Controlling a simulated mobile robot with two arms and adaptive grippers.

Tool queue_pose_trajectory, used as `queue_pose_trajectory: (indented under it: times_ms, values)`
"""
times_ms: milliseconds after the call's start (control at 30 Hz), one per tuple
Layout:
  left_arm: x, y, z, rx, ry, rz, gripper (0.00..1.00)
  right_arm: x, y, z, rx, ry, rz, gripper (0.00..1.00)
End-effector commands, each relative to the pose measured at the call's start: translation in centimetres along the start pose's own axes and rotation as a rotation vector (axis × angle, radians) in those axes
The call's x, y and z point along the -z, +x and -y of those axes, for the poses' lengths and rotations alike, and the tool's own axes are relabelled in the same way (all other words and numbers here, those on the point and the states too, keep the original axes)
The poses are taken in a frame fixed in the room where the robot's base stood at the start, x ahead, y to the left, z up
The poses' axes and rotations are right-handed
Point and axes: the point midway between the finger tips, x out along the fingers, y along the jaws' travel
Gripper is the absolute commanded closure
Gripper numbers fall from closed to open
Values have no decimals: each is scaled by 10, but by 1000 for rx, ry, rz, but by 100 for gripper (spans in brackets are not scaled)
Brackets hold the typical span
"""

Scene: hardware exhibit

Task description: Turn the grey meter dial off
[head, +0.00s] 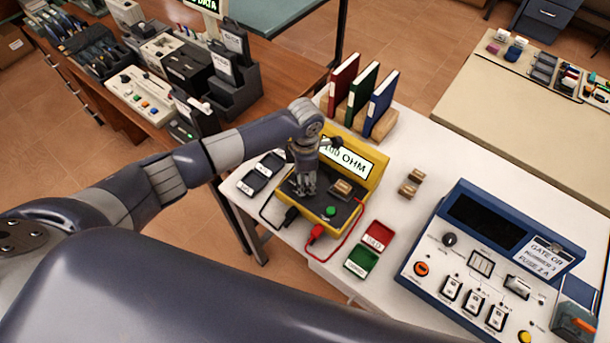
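The yellow meter (374,172) stands on the white table, and its sloped display reads an OHM value, partly covered by my arm. Its dark top panel (345,208) carries a green button (330,211) and a small tan block (342,189). My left gripper (304,190) points down over the left part of this panel. Its fingers look close together, but I cannot tell if they are open or shut, or touching anything. No grey dial shows clearly; the gripper hides that part of the panel. My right gripper is not in view.
Red (317,232) and black (291,215) plugs with leads sit at the meter's front. Books (362,96) stand behind. A blue console (470,265) with a dark knob (449,240) is further right.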

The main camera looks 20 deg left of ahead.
Motion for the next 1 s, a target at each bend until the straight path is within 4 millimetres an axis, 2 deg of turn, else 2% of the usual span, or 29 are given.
queue_pose_trajectory:
  times_ms: [100, 300, 667, 1000]
  values:
    - [0, 0, 0, 0, 0, 0, 51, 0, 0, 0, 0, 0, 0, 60]
    - [0, 0, 0, 1, -1, 0, 96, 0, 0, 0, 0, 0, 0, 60]
    - [0, 0, 0, 0, -29, 0, 96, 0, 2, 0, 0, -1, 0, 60]
    - [0, 2, 0, 0, -232, -1, 96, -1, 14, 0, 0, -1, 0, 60]
